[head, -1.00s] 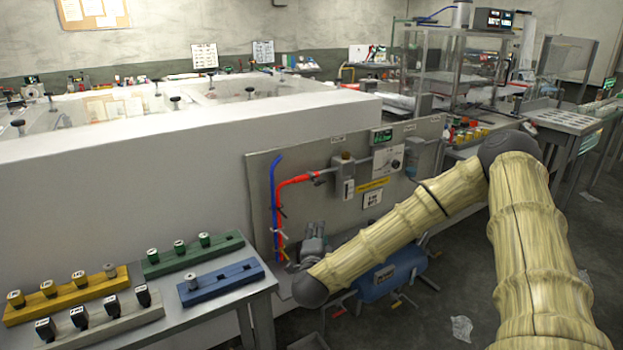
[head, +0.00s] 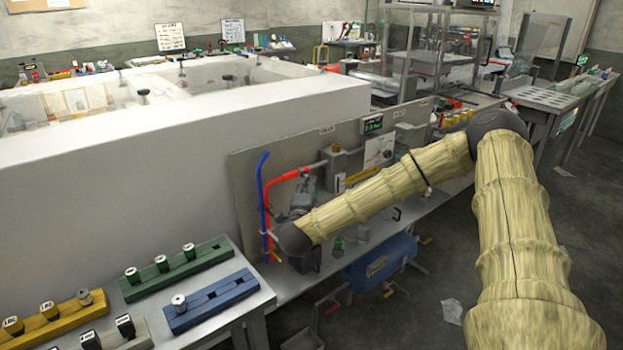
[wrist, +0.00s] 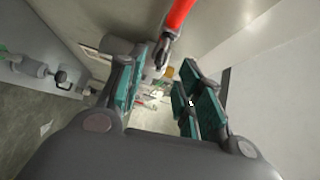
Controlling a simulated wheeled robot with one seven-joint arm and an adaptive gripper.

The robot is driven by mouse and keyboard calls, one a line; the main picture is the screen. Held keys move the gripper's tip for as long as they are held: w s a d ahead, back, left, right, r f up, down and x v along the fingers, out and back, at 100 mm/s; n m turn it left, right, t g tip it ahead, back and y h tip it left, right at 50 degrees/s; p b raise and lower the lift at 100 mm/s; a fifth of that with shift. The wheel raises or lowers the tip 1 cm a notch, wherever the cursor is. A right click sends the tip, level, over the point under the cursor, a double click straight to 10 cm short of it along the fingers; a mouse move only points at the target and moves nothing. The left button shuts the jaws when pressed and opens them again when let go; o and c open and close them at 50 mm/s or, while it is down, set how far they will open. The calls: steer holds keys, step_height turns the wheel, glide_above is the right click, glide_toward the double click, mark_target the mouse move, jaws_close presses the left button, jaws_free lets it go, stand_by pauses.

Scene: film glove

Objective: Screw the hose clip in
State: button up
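My gripper (wrist: 165,76) is open in the wrist view, its teal-padded fingers spread apart with no object clearly held between them. A red hose (wrist: 178,16) comes down from the top, just beyond the fingertips. A small grey metal piece (wrist: 163,50) sits at its lower end, between the tips in the picture; I cannot tell whether it is the hose clip. In the head view the red hose (head: 285,178) bends down beside a blue hose (head: 262,190) on the grey panel.
The grey panel (head: 246,180) stands behind a narrow bench with a gauge box (head: 372,124) and fittings. A blue tank (head: 378,262) is below. Green (head: 180,268) and blue (head: 212,302) racks stand on the front table. Open floor lies to the right.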

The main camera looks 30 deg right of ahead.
steer(key=p+x, duration=0.1)
steer(key=x, duration=0.5)
steer(key=shift+d, duration=0.25)
jaws_close()
